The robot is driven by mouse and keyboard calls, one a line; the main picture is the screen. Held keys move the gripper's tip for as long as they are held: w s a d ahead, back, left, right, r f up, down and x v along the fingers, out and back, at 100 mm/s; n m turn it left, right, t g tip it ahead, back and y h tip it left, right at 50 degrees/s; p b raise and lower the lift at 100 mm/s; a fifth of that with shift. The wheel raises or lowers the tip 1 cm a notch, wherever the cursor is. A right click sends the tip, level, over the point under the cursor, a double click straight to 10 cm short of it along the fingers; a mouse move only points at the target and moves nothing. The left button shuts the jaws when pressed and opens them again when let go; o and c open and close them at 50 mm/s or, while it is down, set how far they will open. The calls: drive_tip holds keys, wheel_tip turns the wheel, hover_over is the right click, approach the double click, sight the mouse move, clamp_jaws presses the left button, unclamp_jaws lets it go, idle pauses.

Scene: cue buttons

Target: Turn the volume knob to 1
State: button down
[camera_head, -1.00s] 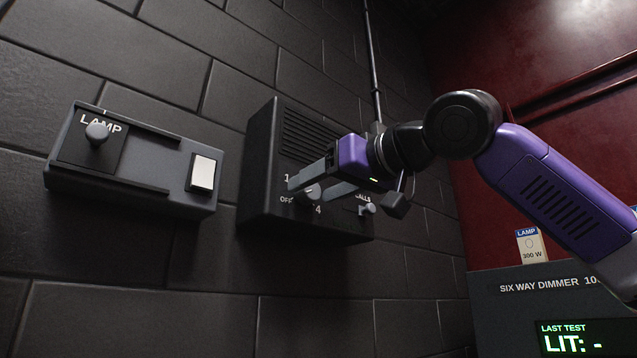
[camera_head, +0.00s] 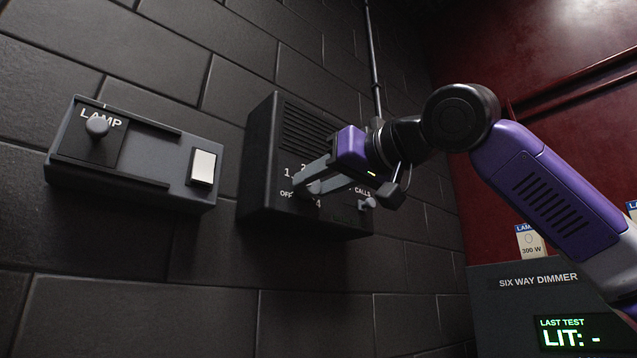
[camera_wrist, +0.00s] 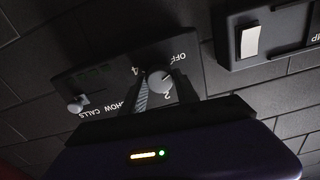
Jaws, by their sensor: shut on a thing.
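The volume knob (camera_wrist: 160,82) is a round grey knob on the front of a black wall box (camera_head: 262,165). Marks OFF, 1, 2 and 4 show around it. In the wrist view a light pointer line shows on its face; I cannot tell exactly which mark it points at. My gripper (camera_head: 312,184) is at the box, its two grey fingers on either side of the knob and shut on it. The fingers hide part of the knob and dial in the head view. My gripper also shows in the wrist view (camera_wrist: 161,90).
A small SHOW CALLS switch (camera_head: 367,204) sits right of the knob, close to my gripper. A LAMP box (camera_head: 130,185) with a slider knob and white rocker (camera_head: 203,167) is left. A dimmer cabinet (camera_head: 500,310) reading "LIT: -" stands right.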

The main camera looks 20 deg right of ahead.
drive_tip(key=m+b, duration=0.1)
drive_tip(key=m, duration=0.4)
drive_tip(key=shift+f+m, duration=0.1)
drive_tip(key=shift+m, duration=0.3)
drive_tip(key=m+b, duration=0.1)
drive_tip(key=m, duration=0.3)
drive_tip(key=shift+m, duration=0.4)
drive_tip(key=c, duration=0.9)
unclamp_jaws()
drive_tip(key=shift+d, duration=0.1)
drive_tip(key=shift+b+v, duration=1.1)
drive_tip(key=shift+v, duration=2.75)
